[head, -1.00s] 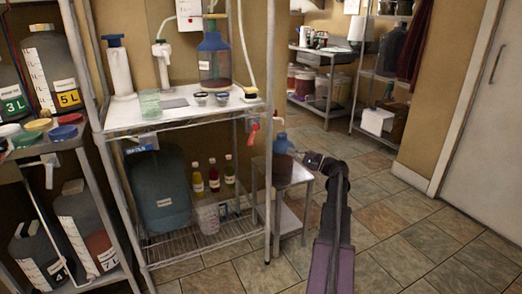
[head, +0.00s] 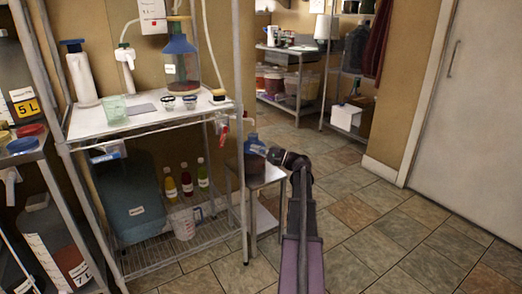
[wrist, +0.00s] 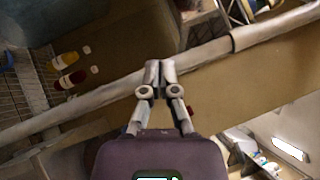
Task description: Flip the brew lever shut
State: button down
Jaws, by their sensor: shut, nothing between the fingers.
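A red lever (head: 223,133) hangs by the right front post of the wire shelf, just below the upper white board. Whether it is the brew lever is not labelled, and its open or shut position is too small to tell. A dark jug with a blue top (head: 253,145) stands on a small metal stand to its right. My gripper (wrist: 158,68) is shut and empty in the wrist view, in front of a pale diagonal post. A small red bit (wrist: 190,110) shows beside its right finger. In the head view my arm's end is near the jug, right of the red lever.
The wire shelf (head: 180,245) holds a large blue-grey container (head: 133,203), several bottles and a clear jug. A glass vessel with a blue collar (head: 181,62) stands above. A left rack holds a white tap (head: 11,182). Tiled floor (head: 370,225) is clear to the right.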

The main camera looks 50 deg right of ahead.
aim_at(222, 136)
jog(key=p+x, duration=0.1)
jog(key=x, duration=0.4)
jog(key=shift+w+a+r, duration=0.15)
jog(key=shift+w+r, duration=0.05)
jog(key=shift+w, duration=0.05)
jog(key=shift+w+a+r+p, duration=0.2)
jog(key=shift+a+p, duration=0.05)
jog(key=shift+a, duration=0.4)
jog(key=shift+w+a+r+p, duration=0.25)
jog(key=shift+a+p, duration=0.05)
jog(key=shift+a, duration=0.35)
jog(key=shift+w+a+r+p, duration=0.2)
jog(key=shift+a+p, duration=0.05)
jog(key=shift+a, duration=0.45)
jog(key=shift+s+d, duration=0.15)
jog(key=shift+f+b, duration=0.1)
jog(key=shift+b, duration=0.2)
